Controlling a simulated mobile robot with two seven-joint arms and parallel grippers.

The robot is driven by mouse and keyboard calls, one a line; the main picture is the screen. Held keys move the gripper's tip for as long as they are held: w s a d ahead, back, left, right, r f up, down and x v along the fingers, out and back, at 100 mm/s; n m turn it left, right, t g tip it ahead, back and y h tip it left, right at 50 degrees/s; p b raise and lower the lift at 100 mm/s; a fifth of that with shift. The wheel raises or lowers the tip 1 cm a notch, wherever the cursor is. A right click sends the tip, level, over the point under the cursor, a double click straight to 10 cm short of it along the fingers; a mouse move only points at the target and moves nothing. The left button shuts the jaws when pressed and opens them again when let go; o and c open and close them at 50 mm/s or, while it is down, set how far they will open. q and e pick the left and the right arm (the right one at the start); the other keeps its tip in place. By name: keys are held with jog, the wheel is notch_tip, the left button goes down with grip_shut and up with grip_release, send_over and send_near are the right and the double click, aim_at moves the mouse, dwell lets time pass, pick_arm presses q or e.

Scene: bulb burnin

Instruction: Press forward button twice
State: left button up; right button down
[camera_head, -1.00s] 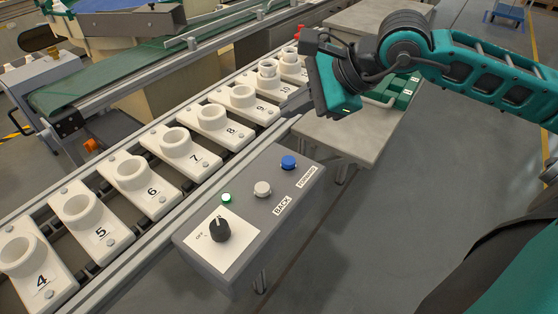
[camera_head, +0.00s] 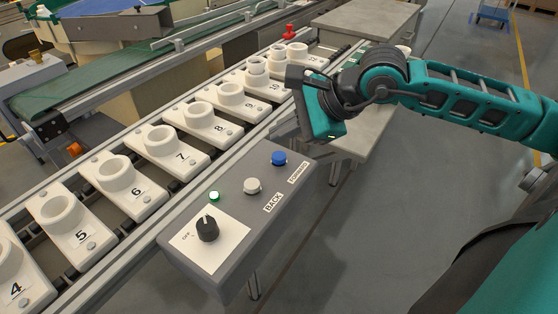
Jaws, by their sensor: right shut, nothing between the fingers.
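The grey control box (camera_head: 228,254) stands in the middle of the camera_head view, beside the conveyor. Its blue button (camera_head: 279,158) is next to the FORWARD label (camera_head: 298,172), at the far right end. A white button (camera_head: 252,186) is next to the BACK label. A black knob (camera_head: 207,229) sits on a white plate at the near end, with a lit green lamp (camera_head: 214,196) beside it. My right gripper (camera_head: 292,130) is just beyond the blue button, apart from it, shut and empty. Its fingertips are hard to make out. My left gripper is not in view.
White numbered holders (camera_head: 117,179) with round sockets line the conveyor left of the box. A grey table (camera_head: 372,128) stands behind my right gripper. The floor right of the box is clear.

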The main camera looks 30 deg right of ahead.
aim_at(279, 157)
notch_tip(279, 157, down, 2)
jog(key=shift+f+b, duration=0.1)
jog(key=shift+b, duration=0.5)
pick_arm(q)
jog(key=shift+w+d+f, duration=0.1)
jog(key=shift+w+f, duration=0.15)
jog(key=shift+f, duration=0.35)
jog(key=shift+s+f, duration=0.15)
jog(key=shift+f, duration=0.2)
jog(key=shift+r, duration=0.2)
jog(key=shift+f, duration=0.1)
pick_arm(e)
jog(key=shift+f+b, duration=0.35)
jog(key=shift+b, duration=0.3)
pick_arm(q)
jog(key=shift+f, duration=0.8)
